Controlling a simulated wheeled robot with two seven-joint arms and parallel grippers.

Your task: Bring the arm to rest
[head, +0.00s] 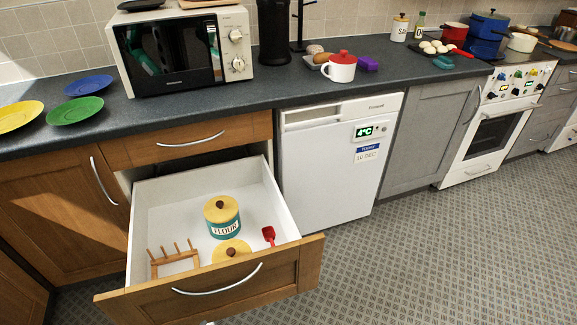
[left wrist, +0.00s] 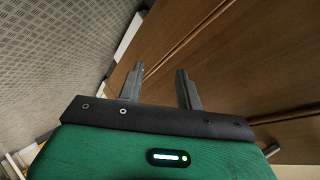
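In the left wrist view my left gripper (left wrist: 160,88) shows with its two grey fingers apart and nothing between them. Brown wooden panels (left wrist: 215,55), which look like cabinet fronts, lie beyond the fingers. I cannot tell how far away they are. Neither gripper shows in the head view, and my right gripper is in no frame.
A drawer (head: 143,223) stands open, holding a flour canister (head: 222,217), another yellow-lidded item (head: 231,250), a wooden rack (head: 174,261) and a red scoop (head: 268,235). The counter (head: 190,97) carries plates, a microwave (head: 181,52) and a mug (head: 341,69). The floor (head: 440,260) at right is clear.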

